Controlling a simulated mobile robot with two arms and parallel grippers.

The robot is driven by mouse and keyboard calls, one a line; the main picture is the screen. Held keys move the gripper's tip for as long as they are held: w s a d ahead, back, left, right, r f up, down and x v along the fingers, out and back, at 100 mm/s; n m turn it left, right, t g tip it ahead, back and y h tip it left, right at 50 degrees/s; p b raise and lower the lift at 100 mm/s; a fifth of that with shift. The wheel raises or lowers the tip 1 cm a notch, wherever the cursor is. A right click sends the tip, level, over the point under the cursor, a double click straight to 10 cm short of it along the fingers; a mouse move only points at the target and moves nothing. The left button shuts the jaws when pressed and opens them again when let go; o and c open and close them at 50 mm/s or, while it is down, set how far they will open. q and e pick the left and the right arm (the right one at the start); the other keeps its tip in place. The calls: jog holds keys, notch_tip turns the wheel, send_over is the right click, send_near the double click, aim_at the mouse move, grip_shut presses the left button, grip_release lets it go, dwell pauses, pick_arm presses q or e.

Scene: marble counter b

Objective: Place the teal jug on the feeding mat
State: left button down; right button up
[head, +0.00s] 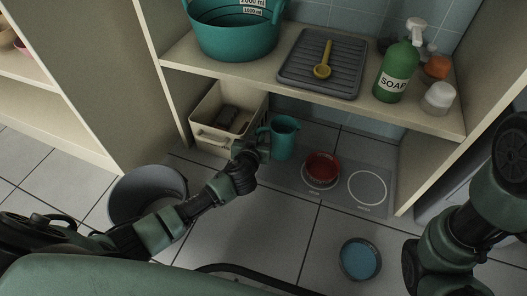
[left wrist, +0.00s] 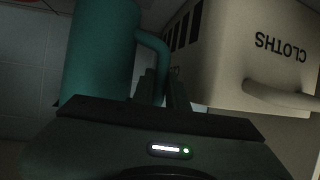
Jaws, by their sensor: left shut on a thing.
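The teal jug (head: 284,138) is upright under the shelf, behind the left part of the feeding mat. It also shows in the left wrist view (left wrist: 98,50), with its handle (left wrist: 156,62) toward the gripper. My left gripper (head: 262,148) is shut on the jug's handle, from the left; its fingers show low in the left wrist view (left wrist: 163,88). Whether the jug's base touches the floor is unclear. The grey feeding mat (head: 342,196) lies on the floor, with a red bowl (head: 321,167) on it and an empty white ring (head: 367,187) at right. My right gripper's fingers do not show.
A cream cloths bin (head: 212,140) stands close left of the jug; it also shows in the left wrist view (left wrist: 240,45). The shelf (head: 330,98) overhangs, holding a teal tub, a drying tray and a soap bottle (head: 396,72). A blue bowl (head: 359,259) and a grey bucket (head: 122,199) stand in front.

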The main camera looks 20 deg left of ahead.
pick_arm(q)
jog(key=shift+f+b, duration=1.65)
jog(key=shift+f, duration=0.8)
jog(key=shift+f, duration=0.3)
jog(key=c, duration=1.7)
grip_release()
